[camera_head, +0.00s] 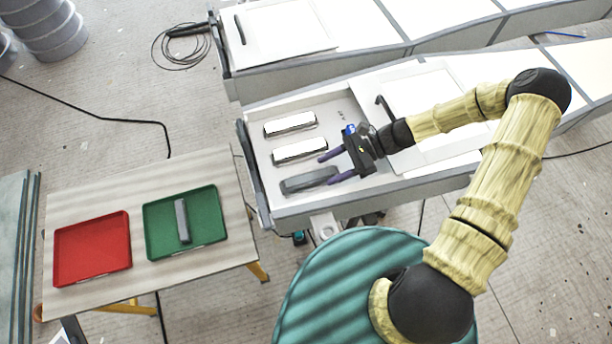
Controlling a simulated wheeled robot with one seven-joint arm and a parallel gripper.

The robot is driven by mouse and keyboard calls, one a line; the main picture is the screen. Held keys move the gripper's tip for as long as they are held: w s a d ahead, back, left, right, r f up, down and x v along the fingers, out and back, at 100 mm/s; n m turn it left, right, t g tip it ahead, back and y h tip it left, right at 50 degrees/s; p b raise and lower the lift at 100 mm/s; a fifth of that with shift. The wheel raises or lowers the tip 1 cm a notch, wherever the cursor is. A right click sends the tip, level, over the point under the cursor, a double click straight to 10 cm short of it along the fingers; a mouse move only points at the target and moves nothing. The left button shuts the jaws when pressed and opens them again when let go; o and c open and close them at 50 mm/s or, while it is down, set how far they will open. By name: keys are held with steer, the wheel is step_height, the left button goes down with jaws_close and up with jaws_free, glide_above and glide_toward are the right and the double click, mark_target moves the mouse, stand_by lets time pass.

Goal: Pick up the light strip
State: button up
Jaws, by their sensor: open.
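Two light strips with bright white tops lie in the open end of the long mould. The far light strip (290,124) lies near the back. The middle light strip (299,151) lies in front of it. A dark grey strip (308,180) lies nearest the mould's front edge. My gripper (325,168) comes in from the right, over the mould end. Its two purple fingers are spread apart, with nothing between them. One fingertip is by the right end of the middle strip, the other by the right end of the dark strip. I cannot tell its height above them.
A wooden table (140,180) at left bears a red tray (92,262), empty, and a green tray (212,243) holding a grey strip (183,221). The mould (345,196) has raised edges. A black handle (384,105) stands on its panel. A second mould (330,67) lies behind.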

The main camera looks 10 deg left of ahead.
mark_target(317, 175)
steer(key=p+x, duration=0.1)
steer(key=x, duration=0.3)
steer(key=shift+a+p, duration=0.1)
steer(key=shift+p, duration=0.25)
steer(key=shift+c, duration=0.4)
steer(key=c, duration=1)
